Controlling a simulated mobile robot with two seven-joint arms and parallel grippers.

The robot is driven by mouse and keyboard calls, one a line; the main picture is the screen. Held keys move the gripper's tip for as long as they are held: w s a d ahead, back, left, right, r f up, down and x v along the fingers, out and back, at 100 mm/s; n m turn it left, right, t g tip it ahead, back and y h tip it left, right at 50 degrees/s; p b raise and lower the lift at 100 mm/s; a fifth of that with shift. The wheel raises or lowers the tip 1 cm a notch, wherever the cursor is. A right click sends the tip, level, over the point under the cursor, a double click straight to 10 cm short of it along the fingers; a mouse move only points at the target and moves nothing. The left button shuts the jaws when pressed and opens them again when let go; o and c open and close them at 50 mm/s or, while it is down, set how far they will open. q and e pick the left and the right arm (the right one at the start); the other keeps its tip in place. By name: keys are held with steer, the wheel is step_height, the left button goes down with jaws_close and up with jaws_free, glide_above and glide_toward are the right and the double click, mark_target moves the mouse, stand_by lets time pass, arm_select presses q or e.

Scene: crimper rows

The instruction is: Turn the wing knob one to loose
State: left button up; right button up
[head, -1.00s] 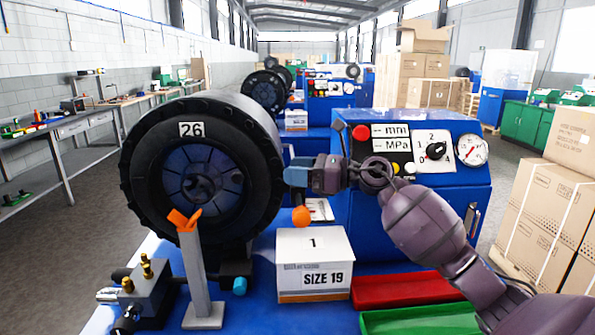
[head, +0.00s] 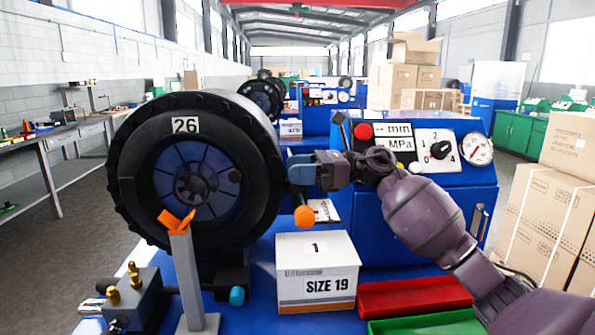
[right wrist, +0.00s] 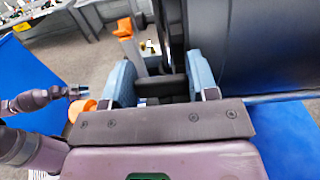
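An orange wing-shaped knob (head: 177,219) tops a grey post (head: 190,280) in front of the big black machine head marked 26 (head: 130,150). It also shows in the right wrist view (right wrist: 124,28). No label is readable on it. My right gripper (head: 301,169) points left, to the right of the knob and clear of it. An orange ball (head: 304,216) hangs just below the gripper. A purple arm part, likely my left arm, shows at left in the right wrist view; its fingers are unclear.
A box marked SIZE 19 (head: 317,285), a red tray (head: 415,296) and a green tray (head: 430,325) stand right of the post. A block with brass fittings (head: 125,300) sits at the left. A blue control panel (head: 460,180) stands behind my right arm.

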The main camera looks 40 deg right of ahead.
steer(key=o, duration=0.4)
arm_select(q)
steer(key=shift+s+f, duration=0.2)
steer(key=shift+f, duration=0.1)
arm_select(e)
steer(key=shift+v, duration=5.4)
steer(key=shift+r, duration=0.1)
